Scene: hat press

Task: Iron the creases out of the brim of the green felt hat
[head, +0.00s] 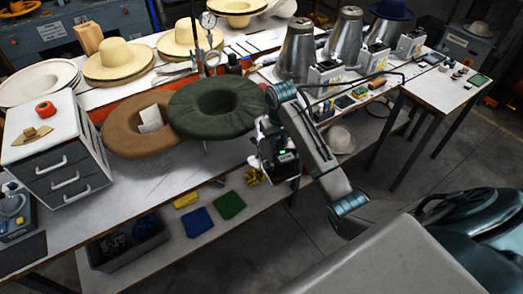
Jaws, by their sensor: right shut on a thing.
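The green felt hat (245,118) is left of centre, above the near edge of the workbench. Its wide round brim faces up, with a dark hollow in the middle. My right gripper (279,165) is at the end of my arm, just right of and below the brim in the picture. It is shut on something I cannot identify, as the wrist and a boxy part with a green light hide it. I cannot tell whether it touches the hat. My left gripper is not in view.
A brown felt piece (122,140) with a white card lies left of the green hat. A white drawer unit (68,160) stands farther left. Straw hats (120,62) and metal cones (296,55) line the back. Blue and green cloths (198,222) lie on the lower shelf.

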